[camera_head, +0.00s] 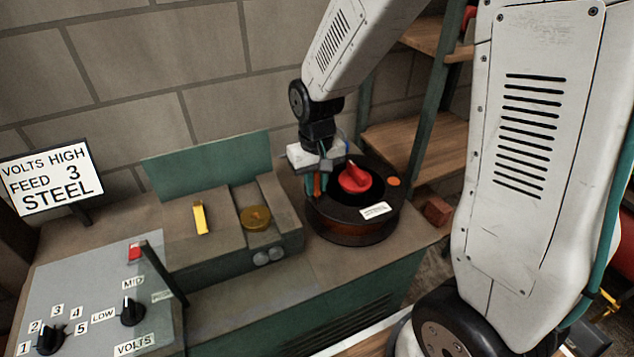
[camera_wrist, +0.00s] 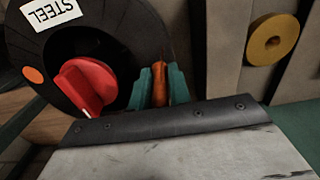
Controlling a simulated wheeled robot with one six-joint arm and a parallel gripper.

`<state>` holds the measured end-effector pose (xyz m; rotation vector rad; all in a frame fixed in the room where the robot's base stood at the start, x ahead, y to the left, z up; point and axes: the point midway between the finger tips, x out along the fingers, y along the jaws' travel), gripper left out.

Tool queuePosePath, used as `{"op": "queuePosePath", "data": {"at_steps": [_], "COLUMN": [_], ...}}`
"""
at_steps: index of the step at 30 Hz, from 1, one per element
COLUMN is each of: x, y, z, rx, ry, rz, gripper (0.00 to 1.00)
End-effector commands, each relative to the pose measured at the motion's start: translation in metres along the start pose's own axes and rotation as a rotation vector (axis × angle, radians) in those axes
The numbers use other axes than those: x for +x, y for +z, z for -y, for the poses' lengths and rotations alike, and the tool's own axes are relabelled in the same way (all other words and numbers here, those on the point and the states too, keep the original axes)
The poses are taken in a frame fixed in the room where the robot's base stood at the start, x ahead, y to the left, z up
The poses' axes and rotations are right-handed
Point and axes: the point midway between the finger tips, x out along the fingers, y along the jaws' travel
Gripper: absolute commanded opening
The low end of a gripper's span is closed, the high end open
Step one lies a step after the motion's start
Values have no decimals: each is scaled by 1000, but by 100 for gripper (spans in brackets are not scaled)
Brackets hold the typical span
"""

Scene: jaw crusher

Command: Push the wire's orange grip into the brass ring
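The wire's orange grip (camera_wrist: 159,84) stands between the two teal fingers of my gripper (camera_wrist: 160,88) in the wrist view, with both fingers close against it. In the head view my gripper (camera_head: 317,185) is at the left rim of the black spool (camera_head: 345,228), with orange (camera_head: 317,184) showing between the fingers. The wire itself cannot be made out. The brass ring (camera_head: 257,217) sits on the grey block to the left of the spool, apart from my gripper. It shows with a small dark centre hole in the wrist view (camera_wrist: 271,41).
The spool carries a red knob (camera_head: 355,178) and a STEEL label (camera_wrist: 51,12). A yellow lever (camera_head: 200,217) stands left of the ring. A control panel (camera_head: 90,290) with dials and a sign (camera_head: 52,178) reading "VOLTS HIGH, FEED 3, STEEL" are at the left.

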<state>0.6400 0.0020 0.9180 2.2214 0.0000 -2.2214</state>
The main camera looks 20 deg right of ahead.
Motion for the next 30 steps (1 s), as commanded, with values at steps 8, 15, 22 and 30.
{"op": "queuePosePath", "data": {"at_steps": [8, 15, 22, 30], "x": [0, -8, -18, -28], "y": [0, 0, 0, 0], "z": [0, 0, 0, 0], "rx": [0, 0, 0, 0], "ry": [0, 0, 0, 0], "rz": [0, -1, -1, -1], "gripper": [0, 0, 0, 0]}}
